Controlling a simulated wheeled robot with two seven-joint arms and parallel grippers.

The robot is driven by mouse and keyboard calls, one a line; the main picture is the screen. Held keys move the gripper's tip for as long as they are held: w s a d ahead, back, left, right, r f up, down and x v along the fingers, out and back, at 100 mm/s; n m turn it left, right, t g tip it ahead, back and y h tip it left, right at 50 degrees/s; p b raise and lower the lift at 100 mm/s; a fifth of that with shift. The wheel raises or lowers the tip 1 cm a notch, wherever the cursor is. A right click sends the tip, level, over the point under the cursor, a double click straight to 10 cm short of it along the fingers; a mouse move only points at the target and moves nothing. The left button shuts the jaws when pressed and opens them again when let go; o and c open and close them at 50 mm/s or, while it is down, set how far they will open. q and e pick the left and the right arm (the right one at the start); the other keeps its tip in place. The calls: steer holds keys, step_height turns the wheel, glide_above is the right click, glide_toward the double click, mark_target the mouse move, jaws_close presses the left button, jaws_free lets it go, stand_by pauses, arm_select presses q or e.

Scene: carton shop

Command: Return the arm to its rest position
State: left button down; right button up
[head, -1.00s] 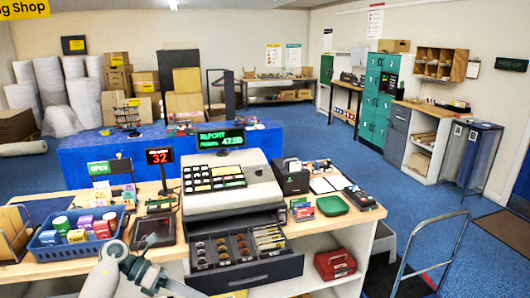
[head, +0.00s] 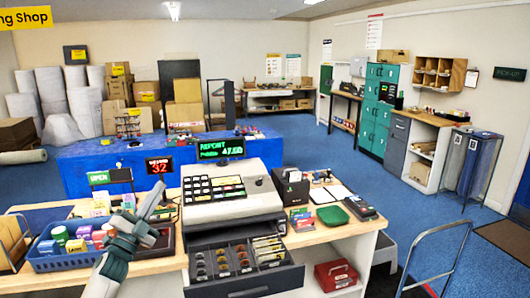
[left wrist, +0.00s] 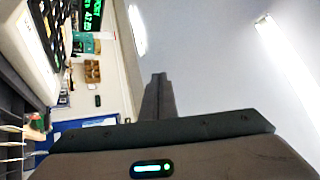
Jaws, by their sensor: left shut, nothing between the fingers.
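My left arm comes up from the bottom left in the head view. My left gripper (head: 150,208) points upward in front of the counter, between the blue basket and the cash register (head: 228,192). In the left wrist view its fingers (left wrist: 157,95) are closed together with nothing between them. Part of the register shows at the left of that view, with ceiling lights on the right. My right gripper is not in view.
The register's cash drawer (head: 245,281) stands open toward me. A blue basket (head: 68,262) of small boxes sits at the counter's left. A red cash box (head: 336,275) is on a lower shelf, and a cart handle (head: 440,255) stands at right.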

arm_select(q)
steer(key=w+a+f+n+g+y, duration=0.3)
steer(key=w+a+f+n+y, duration=0.2)
steer(key=a+f+n+y, duration=0.75)
steer(key=s+d+f+n+g+h+b, duration=0.1)
steer(key=s+d+f+g+b, duration=0.15)
steer(key=s+f, duration=0.9)
steer(key=s+d+f+n+g+h+b, duration=0.1)
steer(key=s+d+f+g, duration=0.15)
steer(key=f, duration=1.75)
steer(key=s+d+f+n+g+h+b, duration=0.1)
steer(key=s+d+f+g, duration=0.45)
steer(key=f, duration=1.05)
steer(key=s+d+f+g+b, duration=0.1)
steer(key=s+f, duration=1.1)
steer(key=s, duration=0.2)
steer(key=s+d+f+g+b, duration=0.2)
steer(key=s+f, duration=1)
steer(key=s, duration=0.3)
steer(key=s+d+f+g, duration=0.1)
steer(key=s+f, duration=0.2)
steer(key=s, duration=0.8)
steer(key=s+d+f+g+b, duration=0.1)
steer(key=s+f, duration=0.3)
steer(key=s, duration=0.7)
steer(key=s+d+f+g+b, duration=0.1)
steer(key=s+d+f+g, duration=0.2)
steer(key=s, duration=0.7)
steer(key=shift+s+f+h, duration=0.4)
steer(key=shift+f+h, duration=0.05)
